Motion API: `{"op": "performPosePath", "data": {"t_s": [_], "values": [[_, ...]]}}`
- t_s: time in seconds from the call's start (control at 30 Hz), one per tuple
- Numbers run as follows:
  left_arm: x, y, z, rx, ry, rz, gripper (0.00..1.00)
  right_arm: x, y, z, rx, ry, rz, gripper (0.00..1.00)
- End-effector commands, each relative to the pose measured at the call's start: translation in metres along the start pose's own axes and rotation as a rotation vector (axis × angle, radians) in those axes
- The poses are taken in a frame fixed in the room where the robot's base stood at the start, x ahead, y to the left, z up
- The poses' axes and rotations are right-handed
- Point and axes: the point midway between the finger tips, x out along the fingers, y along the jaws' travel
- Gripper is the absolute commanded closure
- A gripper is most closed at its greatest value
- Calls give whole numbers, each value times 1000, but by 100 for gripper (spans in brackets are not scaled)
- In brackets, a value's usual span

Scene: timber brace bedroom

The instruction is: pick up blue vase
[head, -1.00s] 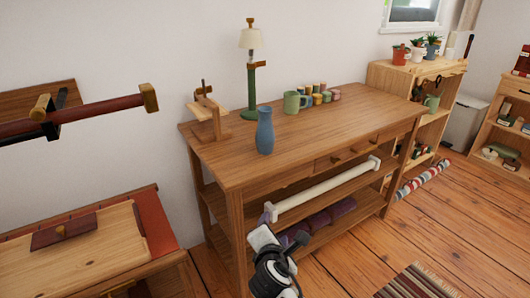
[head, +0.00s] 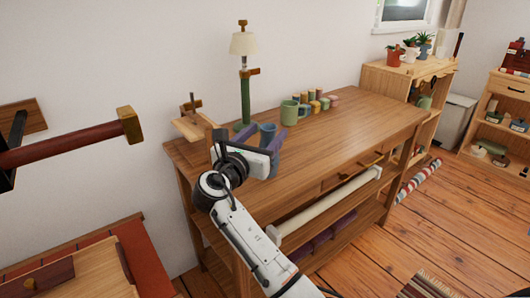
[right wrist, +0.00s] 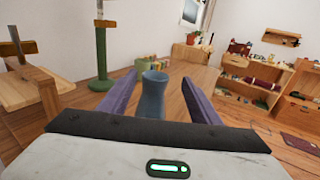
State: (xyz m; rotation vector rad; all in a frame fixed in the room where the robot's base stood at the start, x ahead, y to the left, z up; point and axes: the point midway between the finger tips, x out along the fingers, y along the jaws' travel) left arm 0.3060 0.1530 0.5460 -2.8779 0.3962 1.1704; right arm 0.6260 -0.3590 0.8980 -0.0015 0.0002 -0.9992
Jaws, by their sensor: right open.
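The blue vase (right wrist: 152,97) stands upright on the wooden table (head: 335,125). In the right wrist view it shows between the two purple fingers of my right gripper (right wrist: 155,88), with a gap on each side. My left gripper is not in view.
A green-stemmed lamp (head: 243,75) and a wooden stand (head: 195,122) are at the table's back left. The table's right half is clear.

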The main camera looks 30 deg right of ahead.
Motion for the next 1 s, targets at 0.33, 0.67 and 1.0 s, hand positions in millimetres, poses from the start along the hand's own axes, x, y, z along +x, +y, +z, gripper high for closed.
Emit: {"op": "performPosePath", "data": {"t_s": [0.33,0.67,1.0], "values": [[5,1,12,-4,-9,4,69,44,5,-6,1,-1,0,43],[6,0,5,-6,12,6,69,77,8,-7,1,1,3,43],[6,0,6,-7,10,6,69,77,8,-7,2,0,2,70]]}}
